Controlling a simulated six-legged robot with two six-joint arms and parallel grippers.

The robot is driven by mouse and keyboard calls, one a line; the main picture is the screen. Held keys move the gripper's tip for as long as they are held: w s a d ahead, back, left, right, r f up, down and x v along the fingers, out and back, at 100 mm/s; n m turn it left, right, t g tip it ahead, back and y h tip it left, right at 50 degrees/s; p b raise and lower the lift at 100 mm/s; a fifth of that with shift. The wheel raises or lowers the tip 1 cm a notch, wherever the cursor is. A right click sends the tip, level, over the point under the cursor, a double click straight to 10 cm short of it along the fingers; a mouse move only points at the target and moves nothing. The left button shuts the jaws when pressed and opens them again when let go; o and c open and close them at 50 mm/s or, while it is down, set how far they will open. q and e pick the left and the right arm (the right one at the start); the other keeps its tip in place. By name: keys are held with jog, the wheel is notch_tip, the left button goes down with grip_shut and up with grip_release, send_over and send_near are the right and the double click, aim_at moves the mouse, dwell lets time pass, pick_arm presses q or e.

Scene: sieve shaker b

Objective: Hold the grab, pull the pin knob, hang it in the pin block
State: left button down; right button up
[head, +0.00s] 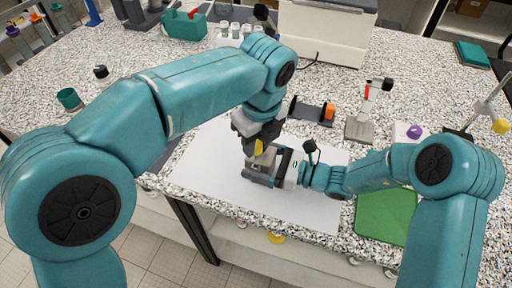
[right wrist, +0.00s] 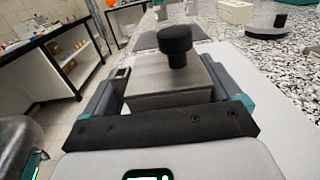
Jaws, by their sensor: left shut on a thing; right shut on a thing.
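In the head view my right gripper (head: 272,172) reaches in from the right, low over the white sheet. It is shut on a grey metal block (right wrist: 165,85), which fills the space between its fingers in the right wrist view. A round black knob (right wrist: 175,42) stands upright on top of this block, and no finger touches it there. My left gripper (head: 257,140) points down just above and behind the right one. I cannot tell which block is the pin block.
A dark bracket with an orange block (head: 328,111) and a grey-based stand (head: 359,130) with a red part stand behind the grippers. A green mat (head: 385,217) lies at right. A white machine (head: 325,35) stands at the back. The white sheet (head: 215,165) has free room at left.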

jog(key=o, duration=1.2)
jog(key=shift+w, duration=0.1)
jog(key=shift+d, duration=0.1)
